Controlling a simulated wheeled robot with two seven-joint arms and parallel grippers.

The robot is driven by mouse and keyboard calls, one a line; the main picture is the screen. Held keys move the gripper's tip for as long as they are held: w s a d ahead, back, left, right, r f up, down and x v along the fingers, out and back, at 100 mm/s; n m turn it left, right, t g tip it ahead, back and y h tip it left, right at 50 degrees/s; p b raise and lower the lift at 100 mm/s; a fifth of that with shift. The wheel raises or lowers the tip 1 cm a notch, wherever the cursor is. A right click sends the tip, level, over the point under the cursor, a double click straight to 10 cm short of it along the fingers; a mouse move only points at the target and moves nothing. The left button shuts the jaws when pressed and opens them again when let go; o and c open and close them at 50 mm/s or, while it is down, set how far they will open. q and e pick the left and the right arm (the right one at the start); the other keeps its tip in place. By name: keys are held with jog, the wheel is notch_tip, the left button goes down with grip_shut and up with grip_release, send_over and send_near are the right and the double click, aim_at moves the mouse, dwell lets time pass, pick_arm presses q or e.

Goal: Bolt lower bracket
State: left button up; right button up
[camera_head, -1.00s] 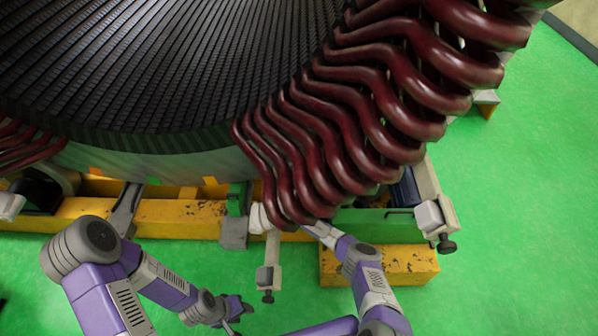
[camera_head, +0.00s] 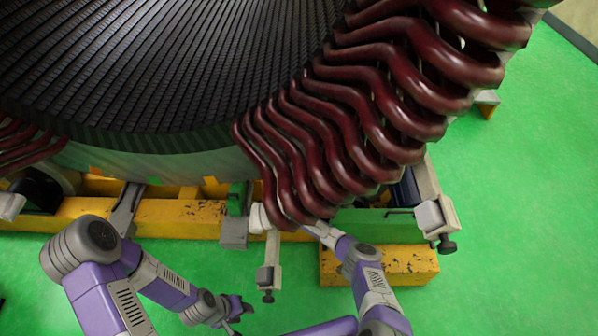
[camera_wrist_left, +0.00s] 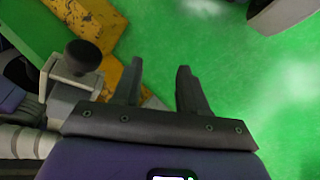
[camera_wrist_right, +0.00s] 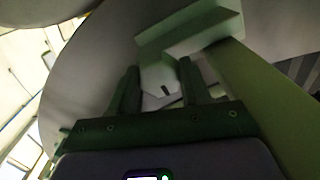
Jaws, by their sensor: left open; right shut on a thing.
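My left gripper (camera_head: 238,312) is low in the head view, over the green floor. In the left wrist view (camera_wrist_left: 159,70) its two fingers stand apart with nothing between them. My right arm reaches under the dark red coils (camera_head: 325,140), which hide its gripper in the head view. In the right wrist view my right gripper (camera_wrist_right: 158,78) is shut on a pale piece (camera_wrist_right: 160,82) with a dark slot, close below a green bracket-like part (camera_wrist_right: 190,28). I cannot tell whether the pale piece is the lower bracket, and no bolt is clear.
The large stator (camera_head: 150,70) fills the upper left, above a yellow beam (camera_head: 175,218). Grey clamps with black knobs stand at the front (camera_head: 268,277) and at the right (camera_head: 437,215). A yellow block (camera_head: 405,262) lies by my right arm. Green floor is clear at right.

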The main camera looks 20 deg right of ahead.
jog(key=o, duration=1.1)
jog(key=shift+c, duration=0.2)
jog(key=shift+s, duration=0.1)
jog(key=p+v, duration=0.3)
jog(key=v, duration=0.4)
jog(key=shift+s, duration=0.2)
jog(key=shift+a, duration=0.15)
